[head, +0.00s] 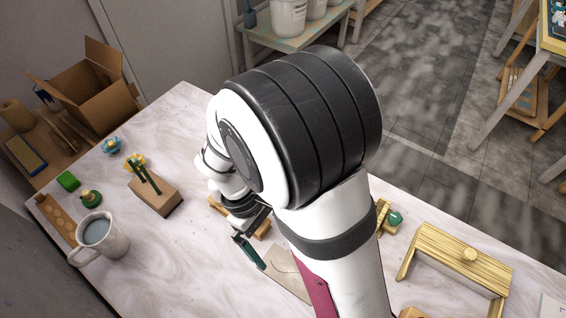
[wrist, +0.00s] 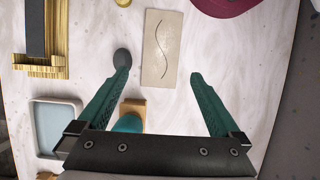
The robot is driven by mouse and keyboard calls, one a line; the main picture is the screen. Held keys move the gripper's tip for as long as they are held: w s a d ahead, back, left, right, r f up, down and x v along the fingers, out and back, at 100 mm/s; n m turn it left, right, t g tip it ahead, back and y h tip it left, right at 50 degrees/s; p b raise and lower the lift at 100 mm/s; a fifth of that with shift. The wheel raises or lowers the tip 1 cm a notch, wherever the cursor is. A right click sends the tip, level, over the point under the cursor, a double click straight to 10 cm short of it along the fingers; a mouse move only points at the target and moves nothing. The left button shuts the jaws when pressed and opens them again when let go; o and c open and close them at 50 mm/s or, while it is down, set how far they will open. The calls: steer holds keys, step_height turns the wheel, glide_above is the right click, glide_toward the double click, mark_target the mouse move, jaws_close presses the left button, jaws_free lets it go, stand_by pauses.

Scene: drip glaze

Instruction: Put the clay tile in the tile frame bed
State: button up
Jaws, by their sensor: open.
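The clay tile (wrist: 161,48) is a flat beige slab with a dark wavy line, lying on the table ahead of my gripper. In the head view the tile (head: 287,272) is partly hidden by my arm. My gripper (wrist: 160,74) is open, with green fingers; the tile lies beyond and between their tips, and nothing is held. A wooden frame with rails and a dark strip (wrist: 35,30) is at upper left in the wrist view. A square tray with a pale blue inside (wrist: 57,126) is below it. I cannot tell for sure which is the tile frame bed.
A wooden block with a rounded green part (wrist: 131,112) sits by the left finger. In the head view, a knobbed wooden piece (head: 455,248) stands at right; a mug (head: 100,236) and a block with green tools (head: 156,193) are at left.

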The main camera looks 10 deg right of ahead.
steer(key=x, duration=1)
steer(key=shift+s+d, duration=0.1)
steer(key=shift+s, duration=0.15)
steer(key=c, duration=1.4)
